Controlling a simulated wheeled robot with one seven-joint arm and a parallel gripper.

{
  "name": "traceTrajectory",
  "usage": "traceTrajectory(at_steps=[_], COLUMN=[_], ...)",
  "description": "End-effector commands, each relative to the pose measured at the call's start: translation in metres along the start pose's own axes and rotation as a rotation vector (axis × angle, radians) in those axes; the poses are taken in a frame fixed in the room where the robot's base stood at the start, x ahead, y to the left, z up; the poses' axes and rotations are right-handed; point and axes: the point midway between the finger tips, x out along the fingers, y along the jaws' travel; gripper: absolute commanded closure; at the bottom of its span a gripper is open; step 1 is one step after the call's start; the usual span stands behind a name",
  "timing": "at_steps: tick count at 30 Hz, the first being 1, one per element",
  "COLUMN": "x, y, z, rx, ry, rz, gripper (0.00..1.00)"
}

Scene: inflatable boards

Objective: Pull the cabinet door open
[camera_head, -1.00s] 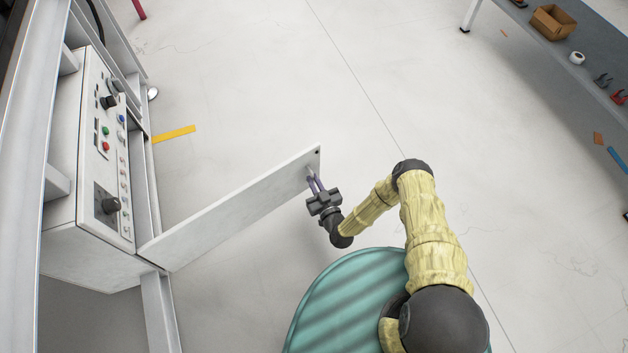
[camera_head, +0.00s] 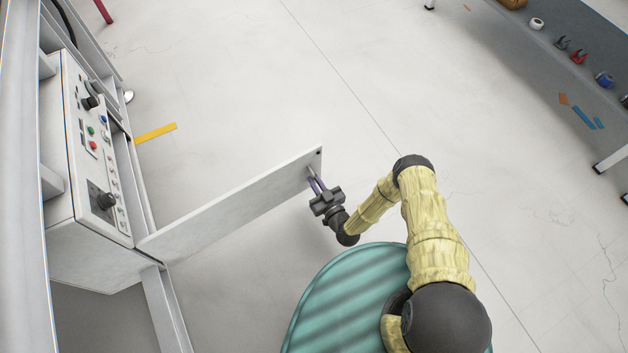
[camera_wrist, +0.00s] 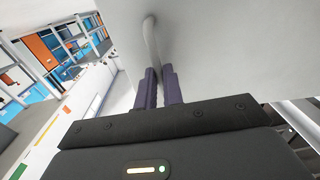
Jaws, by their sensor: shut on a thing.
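The cabinet door (camera_head: 232,207) is a flat light-grey panel, swung wide out from the cabinet (camera_head: 95,255) on the left. Its near end meets the cabinet at the lower left, and its free edge points toward the middle of the floor. My gripper (camera_head: 314,180) is at the door's free end. In the wrist view my gripper's purple fingers (camera_wrist: 159,85) are shut on the curved grey handle (camera_wrist: 150,42), which stands out from the door face (camera_wrist: 225,40). The part of the handle between the fingers is hidden.
A control panel (camera_head: 100,150) with knobs and buttons faces the open side of the cabinet. A yellow strip (camera_head: 156,133) lies on the floor beyond the door. A grey table (camera_head: 540,55) with small items stands at the upper right. The floor between is clear.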

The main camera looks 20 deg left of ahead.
Motion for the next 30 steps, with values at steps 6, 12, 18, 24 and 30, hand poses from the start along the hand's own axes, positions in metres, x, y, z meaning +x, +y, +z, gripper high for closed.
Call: traceTrajectory(at_steps=[6,12,18,24,30], x=[-0.001,0.000,-0.001,0.001,0.002], y=[-0.006,-0.004,0.004,0.002,-0.005], z=[0.003,0.001,-0.002,-0.025,-0.064], rx=[0.000,-0.002,-0.002,-0.003,-0.001], ry=[-0.007,-0.003,-0.001,-0.001,-0.001], rz=[-0.013,-0.009,0.007,0.001,-0.013], gripper=[0.81,0.70,0.70,0.70,0.70])
